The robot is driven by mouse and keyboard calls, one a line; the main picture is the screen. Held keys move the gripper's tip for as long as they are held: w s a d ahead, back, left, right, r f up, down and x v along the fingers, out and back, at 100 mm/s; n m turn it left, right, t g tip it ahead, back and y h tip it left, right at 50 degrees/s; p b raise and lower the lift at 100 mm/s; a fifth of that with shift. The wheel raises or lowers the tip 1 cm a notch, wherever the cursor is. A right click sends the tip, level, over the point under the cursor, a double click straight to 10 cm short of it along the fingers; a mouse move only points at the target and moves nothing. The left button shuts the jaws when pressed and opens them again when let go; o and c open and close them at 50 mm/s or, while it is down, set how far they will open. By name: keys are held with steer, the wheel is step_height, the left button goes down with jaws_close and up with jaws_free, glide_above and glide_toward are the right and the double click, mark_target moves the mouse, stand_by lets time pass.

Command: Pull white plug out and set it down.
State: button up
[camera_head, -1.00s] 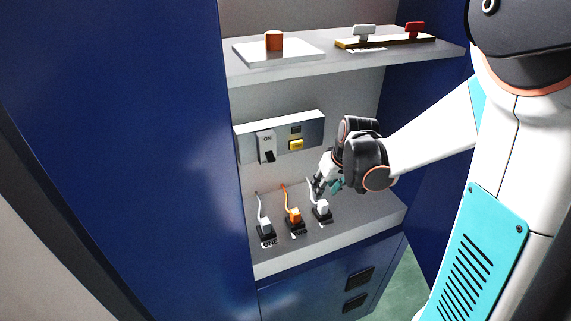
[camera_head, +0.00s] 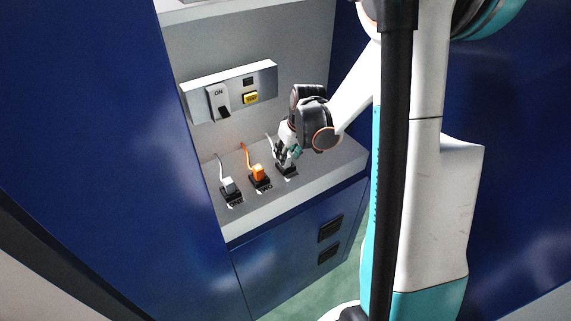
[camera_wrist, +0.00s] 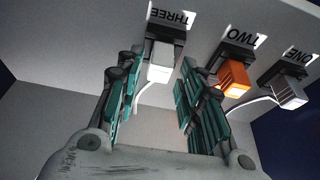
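The white plug (camera_wrist: 160,62) sits in the black socket block (camera_wrist: 166,24) marked THREE, with its white cable running down from it in the wrist view. My gripper (camera_wrist: 160,70) is open, with one teal-padded finger set on each side of this plug. Narrow gaps seem to show between pads and plug, so I see no grip on it. In the head view my gripper (camera_head: 287,156) is down at the rightmost socket block (camera_head: 287,172) and largely hides the plug there.
An orange plug (camera_wrist: 233,79) in socket TWO stands close beside my right-hand fingers. A light grey plug (camera_wrist: 288,93) in socket ONE is farther right. A panel (camera_head: 233,92) with an ON switch (camera_head: 218,103) and yellow button (camera_head: 250,97) is behind. The shelf front (camera_head: 262,212) is clear.

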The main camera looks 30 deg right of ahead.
steer(key=shift+b+x, duration=0.5)
steer(key=shift+x, duration=0.4)
steer(key=shift+c, duration=0.2)
jaws_close()
steer(key=shift+r, duration=0.15)
steer(key=shift+r+p, duration=1.9)
steer(key=shift+r, duration=1)
